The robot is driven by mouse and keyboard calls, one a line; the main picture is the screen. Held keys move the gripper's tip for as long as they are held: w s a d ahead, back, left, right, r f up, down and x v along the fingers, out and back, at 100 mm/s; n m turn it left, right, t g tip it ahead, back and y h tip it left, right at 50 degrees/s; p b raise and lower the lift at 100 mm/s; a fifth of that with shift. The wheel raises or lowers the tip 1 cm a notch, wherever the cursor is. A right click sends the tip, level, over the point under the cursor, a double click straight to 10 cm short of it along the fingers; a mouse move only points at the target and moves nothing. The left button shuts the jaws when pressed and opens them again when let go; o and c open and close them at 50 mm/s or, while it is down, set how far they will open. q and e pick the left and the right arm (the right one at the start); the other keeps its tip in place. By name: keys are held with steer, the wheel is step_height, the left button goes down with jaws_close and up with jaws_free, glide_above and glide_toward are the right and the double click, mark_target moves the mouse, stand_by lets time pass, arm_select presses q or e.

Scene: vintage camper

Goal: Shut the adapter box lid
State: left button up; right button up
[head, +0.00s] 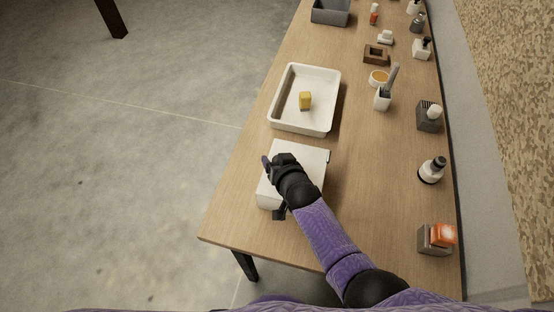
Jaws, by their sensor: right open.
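The adapter box is a low white box (311,158) near the table's front left edge. Its flat white top faces up and looks like the lid lying over the box. I cannot tell whether it is fully seated, since my right gripper and wrist hide its middle and much of its near side. My right gripper (272,188) is open at the box's left side, one fingertip near the far left corner and one near the front left corner. I cannot tell whether it touches the box. My left gripper is not in view.
A white tray (274,115) holding a yellow block (305,100) stands just beyond the box. Along the right are a white-topped bottle (432,170), a grey holder (429,118), an orange-topped block (442,235) and a cup with a brush (383,98). Table right of the box is clear.

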steer(key=shift+s+d+f, duration=0.1)
steer(key=shift+d+f, duration=0.1)
steer(key=shift+s+d+r+p, duration=0.15)
steer(key=shift+s+r+p, duration=0.1)
steer(key=shift+p, duration=0.15)
steer(key=p+v, duration=0.2)
steer(key=v, duration=0.2)
steer(key=p+v, duration=0.2)
steer(key=v, duration=0.2)
steer(key=shift+s+r+p, duration=0.2)
steer(key=shift+r+p, duration=0.1)
steer(key=shift+s+r, duration=0.1)
steer(key=shift+s, duration=0.1)
